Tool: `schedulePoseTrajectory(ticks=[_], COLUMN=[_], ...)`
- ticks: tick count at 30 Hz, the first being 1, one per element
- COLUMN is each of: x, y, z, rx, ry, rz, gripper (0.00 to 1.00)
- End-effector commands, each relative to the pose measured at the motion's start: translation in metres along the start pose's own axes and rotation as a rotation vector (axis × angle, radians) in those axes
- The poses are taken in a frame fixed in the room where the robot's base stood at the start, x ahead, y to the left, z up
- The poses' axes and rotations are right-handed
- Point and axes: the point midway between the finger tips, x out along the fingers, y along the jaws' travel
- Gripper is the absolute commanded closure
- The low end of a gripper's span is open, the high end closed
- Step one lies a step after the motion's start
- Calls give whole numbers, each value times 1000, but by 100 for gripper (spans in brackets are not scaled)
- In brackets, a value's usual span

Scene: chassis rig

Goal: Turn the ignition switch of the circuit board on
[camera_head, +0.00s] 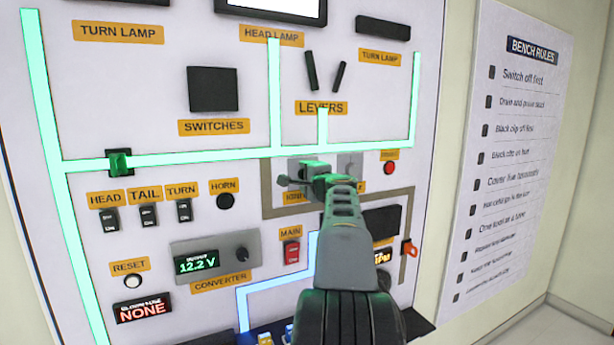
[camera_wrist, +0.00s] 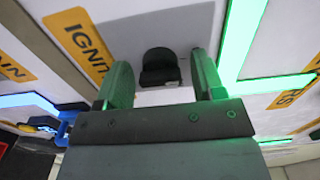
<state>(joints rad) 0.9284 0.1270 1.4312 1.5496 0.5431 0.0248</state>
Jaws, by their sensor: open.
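The ignition switch shows in the wrist view as a dark rounded knob (camera_wrist: 160,68) on a grey plate (camera_wrist: 185,22). My gripper (camera_wrist: 164,85) is open, with one finger on each side of the knob and a visible gap to both fingers. In the head view my gripper (camera_head: 312,177) is at the ignition plate (camera_head: 300,163) on the circuit board (camera_head: 240,220) and hides most of the switch. I cannot tell which position the knob is turned to.
A red MAIN switch (camera_head: 291,252) and a converter (camera_head: 217,257) reading 12.2 V are left of my arm. An orange-red handle (camera_head: 410,248) and a red button (camera_head: 389,168) are to its right. Green lit lines cross the board. A bench rules sheet (camera_head: 520,150) hangs at right.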

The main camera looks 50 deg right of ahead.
Motion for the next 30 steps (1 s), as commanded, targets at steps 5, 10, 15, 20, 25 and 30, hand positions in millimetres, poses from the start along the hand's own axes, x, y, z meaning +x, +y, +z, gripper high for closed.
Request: schedulePoseTrajectory(ticks=[5,10,15,20,25,30], x=[0,0,0,0,0,0], y=[0,0,0,0,0,0], z=[0,0,0,0,0,0], rx=[0,0,0,0,12,70], ry=[0,0,0,0,0,0], rz=[0,0,0,0,0,0], gripper=[38,52,68,84,84,84])
